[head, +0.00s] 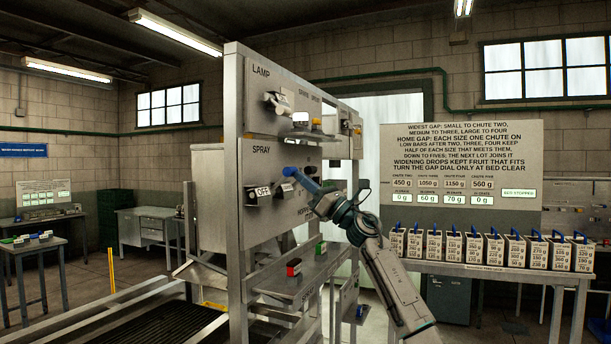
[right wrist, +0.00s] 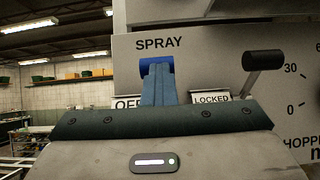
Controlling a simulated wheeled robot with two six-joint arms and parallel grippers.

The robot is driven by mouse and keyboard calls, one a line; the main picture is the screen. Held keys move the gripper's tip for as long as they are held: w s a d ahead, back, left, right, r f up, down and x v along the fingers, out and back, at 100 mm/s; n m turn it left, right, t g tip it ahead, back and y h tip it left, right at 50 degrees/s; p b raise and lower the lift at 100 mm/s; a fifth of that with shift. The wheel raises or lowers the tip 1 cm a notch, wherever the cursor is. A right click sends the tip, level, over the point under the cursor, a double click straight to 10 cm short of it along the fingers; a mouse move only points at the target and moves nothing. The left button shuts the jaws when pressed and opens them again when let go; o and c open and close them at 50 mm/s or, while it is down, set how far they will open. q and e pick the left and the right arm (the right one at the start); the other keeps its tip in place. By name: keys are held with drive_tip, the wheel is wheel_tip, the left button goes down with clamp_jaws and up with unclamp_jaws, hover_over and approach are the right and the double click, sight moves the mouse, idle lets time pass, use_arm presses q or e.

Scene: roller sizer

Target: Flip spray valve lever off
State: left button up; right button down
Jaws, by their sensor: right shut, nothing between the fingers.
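The panel marked SPRAY (head: 261,150) carries a blue lever handle (head: 290,171) and a label reading OFF (head: 263,191). In the right wrist view the blue handle (right wrist: 156,66) shows under the word SPRAY, just beyond my fingertips. The OFF label (right wrist: 127,102) is partly covered by my gripper. My right gripper (head: 306,181) is shut and empty, right at the blue handle; whether it touches is unclear. Its closed fingers (right wrist: 159,86) hide the lower part of the lever. My left gripper is not in view.
A black-knobbed lever (right wrist: 264,60) stands right of the blue handle, above a LOCKED label (right wrist: 211,98). LAMP controls (head: 278,103) sit higher on the panel. A shelf (head: 300,287) juts out below.

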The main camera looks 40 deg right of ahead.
drive_tip(key=shift+r, duration=0.65)
drive_tip(key=shift+a, duration=0.1)
drive_tip(key=shift+s, duration=0.15)
